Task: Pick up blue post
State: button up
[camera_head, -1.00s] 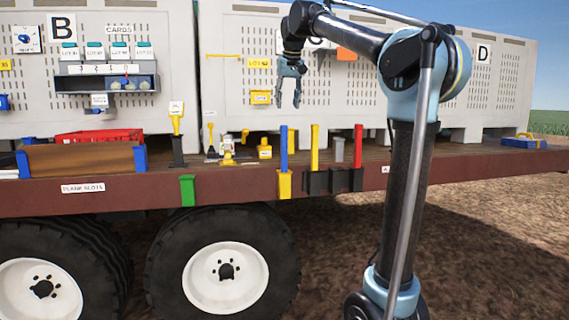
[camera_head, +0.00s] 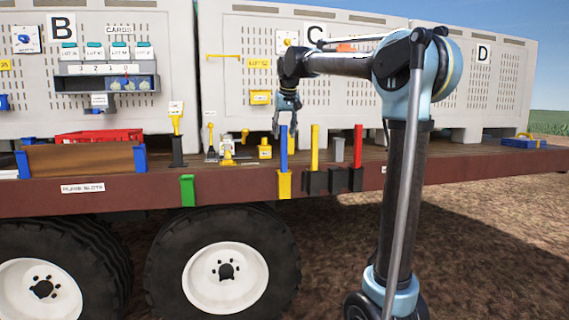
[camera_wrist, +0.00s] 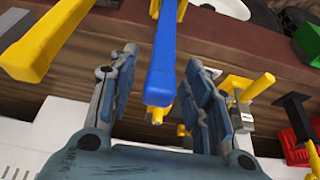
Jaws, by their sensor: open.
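The blue post (camera_head: 284,150) stands upright in a yellow bracket (camera_head: 284,186) on the front edge of the brown trailer deck. My gripper (camera_head: 285,130) is at the top of the post, pointing down, with its fingers open. In the wrist view the blue post (camera_wrist: 161,60) runs between the two spread fingers of my gripper (camera_wrist: 160,90). I cannot tell whether either finger touches it.
A yellow post (camera_head: 315,150) and a red post (camera_head: 358,147) stand to the right in dark brackets. Small yellow items (camera_head: 265,149) lie behind on the deck. Grey crates (camera_head: 300,85) rise at the back. A green bracket (camera_head: 187,190) is to the left.

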aim_at(283, 139)
jog(key=shift+w+x, duration=0.25)
jog(key=shift+x, duration=2.1)
jog(key=shift+r, duration=0.15)
jog(key=shift+c, duration=0.6)
grip_shut()
